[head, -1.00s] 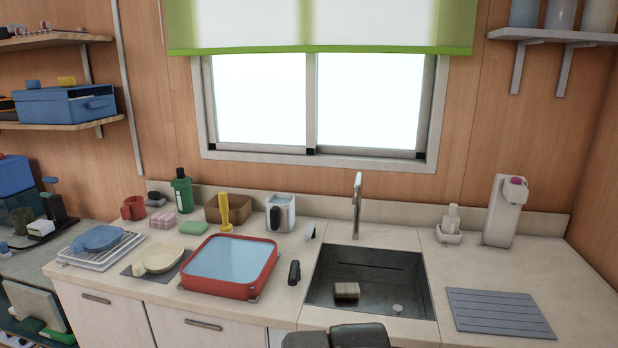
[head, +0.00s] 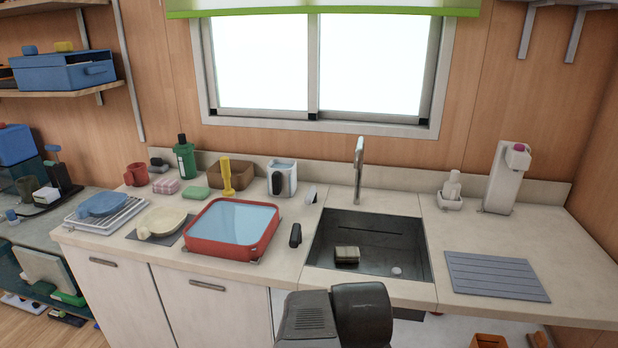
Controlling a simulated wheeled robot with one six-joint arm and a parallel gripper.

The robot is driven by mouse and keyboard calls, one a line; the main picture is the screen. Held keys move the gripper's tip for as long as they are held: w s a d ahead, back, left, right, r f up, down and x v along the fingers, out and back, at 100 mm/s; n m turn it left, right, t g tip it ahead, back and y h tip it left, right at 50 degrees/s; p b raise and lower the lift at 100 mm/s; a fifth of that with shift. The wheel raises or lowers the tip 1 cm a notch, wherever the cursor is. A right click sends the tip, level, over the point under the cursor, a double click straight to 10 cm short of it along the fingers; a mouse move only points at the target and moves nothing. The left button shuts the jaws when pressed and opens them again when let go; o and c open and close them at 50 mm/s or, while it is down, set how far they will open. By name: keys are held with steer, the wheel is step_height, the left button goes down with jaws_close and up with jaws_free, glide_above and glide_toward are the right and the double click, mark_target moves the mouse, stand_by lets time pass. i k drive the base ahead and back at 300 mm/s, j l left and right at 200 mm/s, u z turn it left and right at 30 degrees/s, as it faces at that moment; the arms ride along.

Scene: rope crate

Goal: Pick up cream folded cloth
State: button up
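Dark parts of my arm show at the bottom middle, in front of the sink. My gripper's fingers do not show in this view.
A red-rimmed tray (head: 210,249) stands left of the sink, with a black object (head: 295,235) between them. A tap (head: 358,170) rises behind the basin. A grey ribbed mat (head: 497,277) lies to the right. The counter around this mat is mostly clear.

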mark_target(342, 254)
steer(key=i+j, duration=0.2)
steer(key=i, duration=0.2)
steer(key=i+j+u, duration=0.1)
steer(key=i+j, duration=0.15)
steer(key=i, duration=0.2)
